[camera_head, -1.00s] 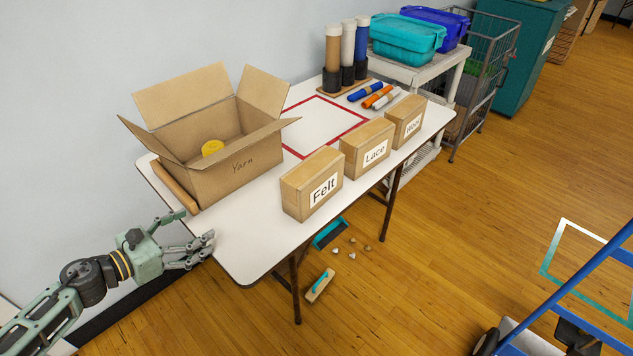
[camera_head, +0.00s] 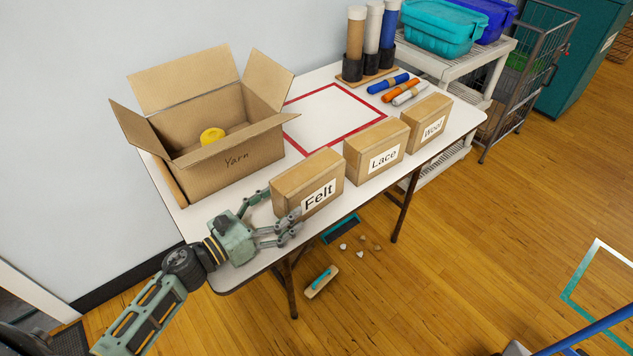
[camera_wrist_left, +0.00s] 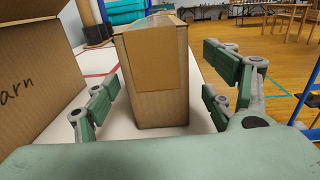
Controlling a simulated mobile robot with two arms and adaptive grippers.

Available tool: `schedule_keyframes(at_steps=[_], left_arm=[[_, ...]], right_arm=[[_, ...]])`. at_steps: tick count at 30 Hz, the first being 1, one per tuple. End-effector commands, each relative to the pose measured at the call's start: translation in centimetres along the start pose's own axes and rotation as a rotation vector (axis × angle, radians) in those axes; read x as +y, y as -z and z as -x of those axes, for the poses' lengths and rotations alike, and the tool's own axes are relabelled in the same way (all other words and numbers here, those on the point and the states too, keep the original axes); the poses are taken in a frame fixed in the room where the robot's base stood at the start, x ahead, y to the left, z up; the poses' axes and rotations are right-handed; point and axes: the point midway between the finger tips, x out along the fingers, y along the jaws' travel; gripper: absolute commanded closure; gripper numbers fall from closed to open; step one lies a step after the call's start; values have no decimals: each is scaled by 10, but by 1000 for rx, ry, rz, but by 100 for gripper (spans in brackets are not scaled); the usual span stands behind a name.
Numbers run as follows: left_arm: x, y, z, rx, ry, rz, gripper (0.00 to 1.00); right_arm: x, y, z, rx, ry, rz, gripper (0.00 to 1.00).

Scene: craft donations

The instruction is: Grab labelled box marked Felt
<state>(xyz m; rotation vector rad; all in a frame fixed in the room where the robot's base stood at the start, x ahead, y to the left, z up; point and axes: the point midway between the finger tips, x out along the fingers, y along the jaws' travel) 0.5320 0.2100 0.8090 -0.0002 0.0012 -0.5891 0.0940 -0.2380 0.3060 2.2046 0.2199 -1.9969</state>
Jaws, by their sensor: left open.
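The Felt box (camera_head: 309,184) is a closed brown cardboard box with a white label, standing upright at the table's near edge. My left gripper (camera_head: 287,224) is open, just left of the box's near end and low over the table. In the left wrist view the end of the Felt box (camera_wrist_left: 156,78) stands ahead between the spread fingers of the left gripper (camera_wrist_left: 165,100), with gaps on both sides. My right gripper does not show.
The Lace box (camera_head: 376,150) and Wool box (camera_head: 429,123) continue the row to the right. The open Yarn box (camera_head: 230,170), with a yellow ball inside, stands behind and left. A red-outlined area (camera_head: 330,115) on the table is bare. A brush and dustpan lie on the floor.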

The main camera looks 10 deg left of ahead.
Motion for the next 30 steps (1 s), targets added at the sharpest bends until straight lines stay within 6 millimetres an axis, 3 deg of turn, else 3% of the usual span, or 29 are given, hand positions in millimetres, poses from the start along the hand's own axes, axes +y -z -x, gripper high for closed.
schedule_keyframes(at_steps=[15,25,30], left_arm=[[3,-7,-67,-1,-1,0,23],[3,-5,-72,1,0,-1,24],[3,-5,-72,1,0,-1,39]], right_arm=[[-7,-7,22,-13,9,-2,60],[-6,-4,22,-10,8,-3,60],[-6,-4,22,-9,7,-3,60]])
